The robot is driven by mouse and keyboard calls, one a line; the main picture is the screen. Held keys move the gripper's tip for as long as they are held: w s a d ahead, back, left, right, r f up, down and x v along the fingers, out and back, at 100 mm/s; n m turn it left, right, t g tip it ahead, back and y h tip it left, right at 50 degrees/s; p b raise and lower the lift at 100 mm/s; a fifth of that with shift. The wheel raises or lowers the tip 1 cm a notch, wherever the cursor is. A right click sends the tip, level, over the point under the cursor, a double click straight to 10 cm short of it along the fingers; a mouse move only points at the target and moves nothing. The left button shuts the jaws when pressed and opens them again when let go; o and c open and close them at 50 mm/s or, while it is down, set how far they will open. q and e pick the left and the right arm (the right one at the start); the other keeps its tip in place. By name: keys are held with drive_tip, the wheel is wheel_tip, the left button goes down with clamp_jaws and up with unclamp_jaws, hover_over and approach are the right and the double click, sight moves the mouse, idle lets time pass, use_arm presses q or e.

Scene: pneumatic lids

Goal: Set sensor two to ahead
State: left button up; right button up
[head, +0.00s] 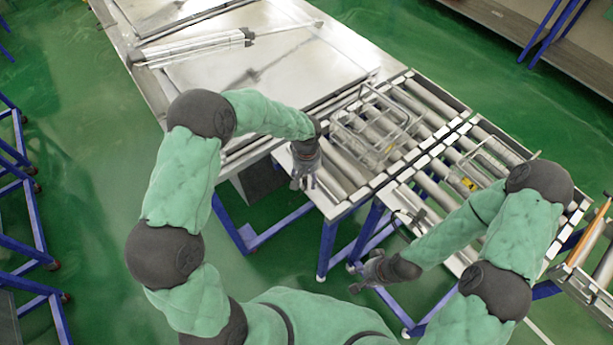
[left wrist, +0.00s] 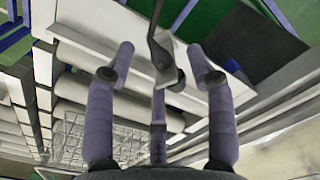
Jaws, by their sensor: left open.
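A thin grey metal lever or bracket (left wrist: 162,62) shows between the spread fingers of my left gripper (left wrist: 160,72) in the left wrist view. It seems to stand at the conveyor's edge, but I see no label, and cannot tell whether it is sensor two or whether a finger touches it. In the head view my left gripper (head: 303,183) points down at the near edge of the roller conveyor (head: 346,208), open. My right gripper (head: 360,283) hangs low over the floor in front of the conveyor, apart from it; its jaws are too small to judge.
A wire basket (head: 361,141) stands on the rollers, right of my left gripper. Another wire basket (head: 462,184) is partly behind my right arm. A flat metal lid (head: 265,75) and a pneumatic cylinder (head: 190,48) lie at the back. Blue legs (head: 327,248) stand below the conveyor.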

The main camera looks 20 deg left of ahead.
use_arm(q)
clamp_jaws()
drive_tip(key=shift+r+m, duration=0.1)
drive_tip(key=shift+m, duration=0.7)
idle(0.5)
drive_tip(key=shift+w+r, duration=0.2)
drive_tip(key=shift+w, duration=0.05)
idle(0.9)
unclamp_jaws()
drive_tip(key=shift+s+f, duration=0.1)
drive_tip(key=shift+f, duration=0.15)
drive_tip(key=shift+s, duration=0.1)
wheel_tip(320, 180, up, 12)
